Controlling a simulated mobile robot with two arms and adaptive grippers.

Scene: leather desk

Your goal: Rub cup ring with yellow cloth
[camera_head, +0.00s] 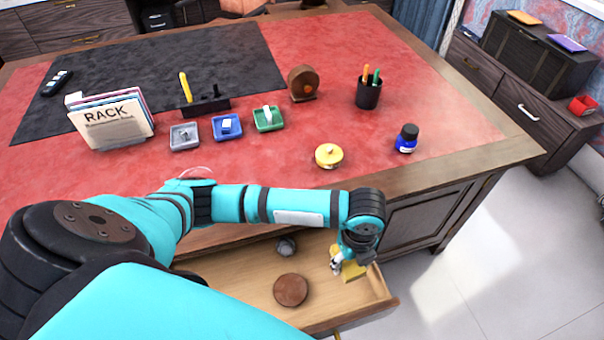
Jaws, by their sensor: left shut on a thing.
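The yellow cloth (353,271) is at the right end of the open drawer, at my left gripper (338,265). The gripper points down into the drawer and is shut on the cloth. The wrist hides part of both. A pale curved ring mark (195,169) shows on the red leather desk top near its front edge. My left arm covers its lower part, so I cannot see all of it. My right gripper is not in view.
The open drawer (240,268) also holds a round brown disc (290,290) and a grey lump (286,246). On the desk stand a yellow-lidded tin (329,156), an ink bottle (406,139), a pen cup (368,94), small trays (227,127) and a rack (112,122).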

